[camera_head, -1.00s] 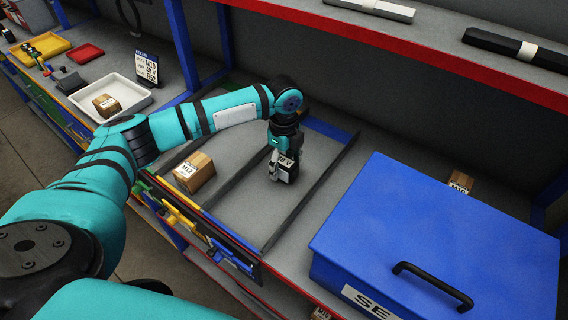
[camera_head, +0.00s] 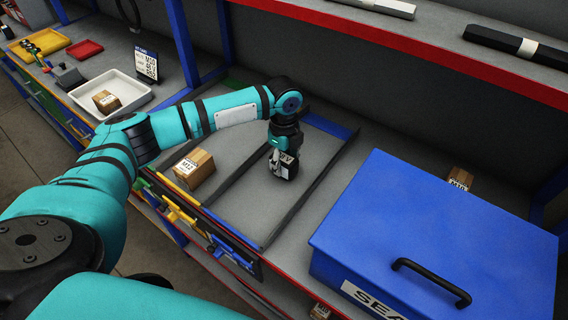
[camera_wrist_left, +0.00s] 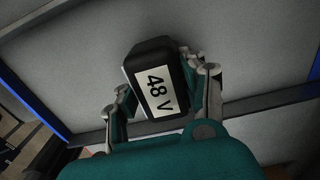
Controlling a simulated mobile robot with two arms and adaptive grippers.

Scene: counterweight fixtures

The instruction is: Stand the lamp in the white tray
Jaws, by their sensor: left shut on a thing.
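My left gripper (camera_head: 281,160) is shut on a black block labelled 48 V (camera_head: 288,166), over the grey bay between two dark dividers. In the left wrist view the block (camera_wrist_left: 153,75) sits between the two fingers (camera_wrist_left: 160,98), its white label facing the camera. Whether it touches the surface I cannot tell. The white tray (camera_head: 118,84) is on the bench at the back left, with a small cardboard box (camera_head: 106,101) in it. I cannot make out a lamp for certain. My right gripper is out of view.
A cardboard box (camera_head: 194,168) stands left of the bay. A large blue lidded box (camera_head: 440,230) fills the right. A dark sign (camera_head: 146,64) stands behind the tray; yellow (camera_head: 48,43) and red (camera_head: 85,49) trays lie beyond. A red-edged shelf (camera_head: 450,70) overhangs the back.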

